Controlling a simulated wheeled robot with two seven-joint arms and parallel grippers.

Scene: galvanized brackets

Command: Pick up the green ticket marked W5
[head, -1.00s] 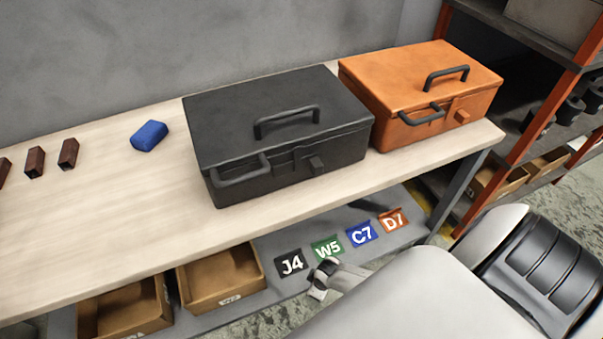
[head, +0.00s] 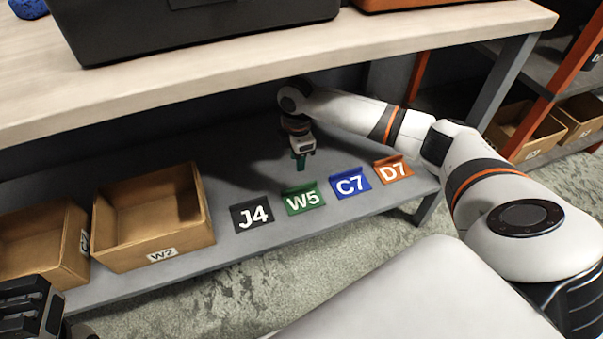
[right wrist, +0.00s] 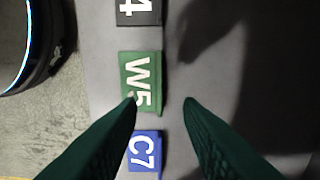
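The green ticket marked W5 (head: 302,199) lies on the grey lower shelf, between the black J4 ticket (head: 254,215) and the blue C7 ticket (head: 349,183). It also shows in the right wrist view (right wrist: 141,80), partly behind a fingertip. My right gripper (head: 301,163) is above the shelf, just behind the W5 ticket, with green fingers pointing down.
An orange D7 ticket (head: 393,170) lies right of C7. Cardboard bins (head: 153,219) stand on the shelf's left. The workbench top (head: 400,38) overhangs the shelf, with a leg (head: 497,85) at right. Shelf surface behind the tickets is clear.

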